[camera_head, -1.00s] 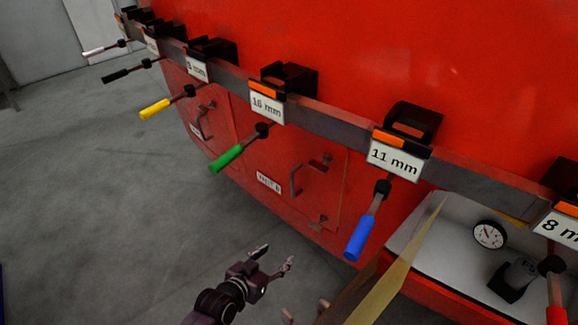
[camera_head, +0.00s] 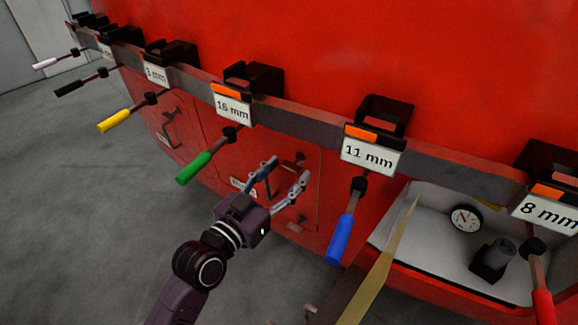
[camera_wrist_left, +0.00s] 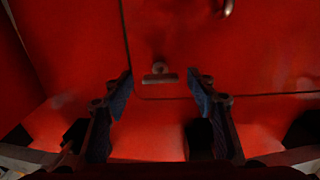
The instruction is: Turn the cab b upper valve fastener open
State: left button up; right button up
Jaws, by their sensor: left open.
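My left gripper (camera_head: 290,168) is open and empty in front of the red hatch panel (camera_head: 312,190) at the middle of the head view. The upper fastener (camera_head: 298,160), a small dark piece near the panel's top, shows just beyond the fingertips. In the left wrist view a grey T-shaped fastener (camera_wrist_left: 160,78) sits at the panel edge, between the two spread fingers (camera_wrist_left: 160,92) and a little beyond them. Its crossbar lies level in that picture. The fingers look apart from it. The hatch label is mostly hidden behind my gripper. My right gripper is not in view.
A grey rail (camera_head: 290,119) with several hanging coloured-handled tools runs above the hatch. The green handle (camera_head: 194,168) and blue handle (camera_head: 340,240) hang on either side of my gripper. An open bay with a gauge (camera_head: 466,217) lies at right. Grey floor is clear at lower left.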

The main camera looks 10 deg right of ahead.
pick_arm(q)
jog(key=shift+x, duration=0.95)
jog(key=c, duration=1.2)
jog(key=shift+o, duration=0.2)
